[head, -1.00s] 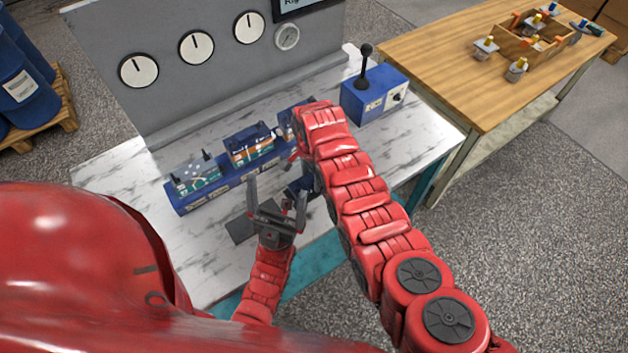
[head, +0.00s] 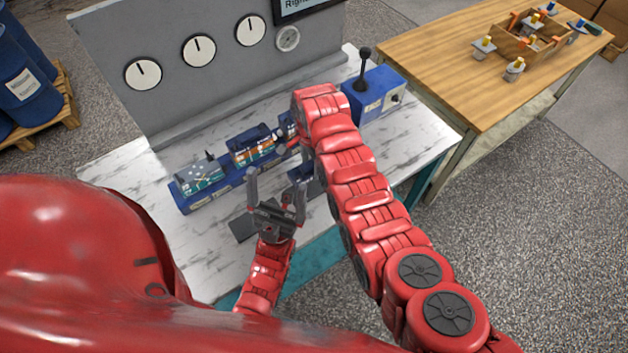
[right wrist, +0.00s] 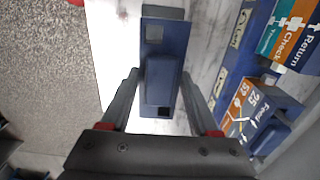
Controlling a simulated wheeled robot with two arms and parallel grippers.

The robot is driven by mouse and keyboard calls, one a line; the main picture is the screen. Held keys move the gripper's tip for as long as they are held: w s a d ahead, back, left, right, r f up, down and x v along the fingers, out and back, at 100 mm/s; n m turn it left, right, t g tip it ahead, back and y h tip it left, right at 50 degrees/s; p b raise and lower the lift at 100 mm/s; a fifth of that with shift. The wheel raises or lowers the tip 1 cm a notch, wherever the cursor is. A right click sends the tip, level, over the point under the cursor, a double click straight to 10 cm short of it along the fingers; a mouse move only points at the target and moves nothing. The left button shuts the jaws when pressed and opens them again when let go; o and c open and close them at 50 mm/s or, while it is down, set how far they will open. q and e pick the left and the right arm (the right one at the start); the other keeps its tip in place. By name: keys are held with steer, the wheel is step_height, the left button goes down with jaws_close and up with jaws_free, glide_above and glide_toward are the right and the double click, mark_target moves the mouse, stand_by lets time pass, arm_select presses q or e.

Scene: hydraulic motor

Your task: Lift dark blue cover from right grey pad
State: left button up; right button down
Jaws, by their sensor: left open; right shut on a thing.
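The dark blue cover (right wrist: 160,82) has a raised middle block and square openings at its ends. In the right wrist view my right gripper (right wrist: 160,78) is shut on this block, one finger on each side. In the head view the cover (head: 299,173) shows only in part beside my right arm, which hides the right gripper. The right grey pad (head: 316,188) shows beside and below it; a strip of it (right wrist: 163,12) also shows past the cover's far end. The gap between them is hard to judge. My left gripper (head: 275,192) is open and empty, fingers up, left of the cover.
The left grey pad (head: 243,228) is bare. A blue rail with labelled valve blocks (head: 252,148) stands behind the pads, close to the cover. A blue lever box (head: 375,100) stands at the right. A wooden table (head: 455,65) is further right.

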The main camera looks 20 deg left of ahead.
mark_target(312, 164)
steer(key=shift+r+p, duration=0.5)
steer(key=shift+r, duration=1.85)
